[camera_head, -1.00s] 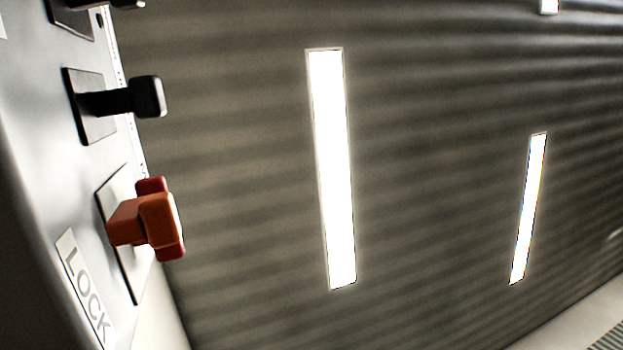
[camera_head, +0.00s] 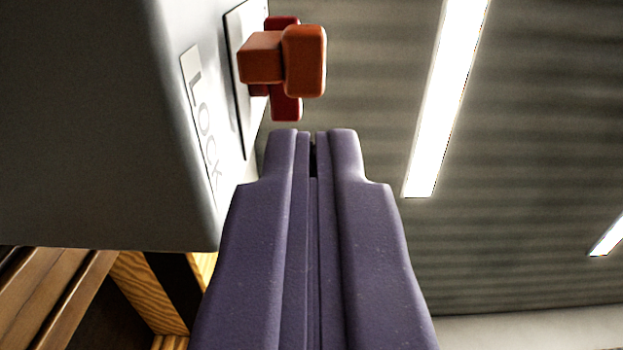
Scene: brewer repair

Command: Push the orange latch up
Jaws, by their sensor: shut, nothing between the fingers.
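The orange latch (camera_head: 304,61) sticks out to the right from a pale plate on the side of a grey-white housing, at the upper middle of the view. A red part (camera_head: 287,107) shows behind it, above and below the orange block. My gripper (camera_head: 312,138) is purple and shut, with nothing between its fingers. Its tips point up and lie just below the latch in the picture. A small gap shows between the tips and the orange block; I cannot tell the distance in depth.
The housing (camera_head: 120,120) fills the upper left, with a "LOCK" label (camera_head: 203,125) beside the latch plate. Wooden slats (camera_head: 50,300) show at the lower left. Lit ceiling strips (camera_head: 447,95) hang over a ridged grey ceiling. The space right of the latch looks clear.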

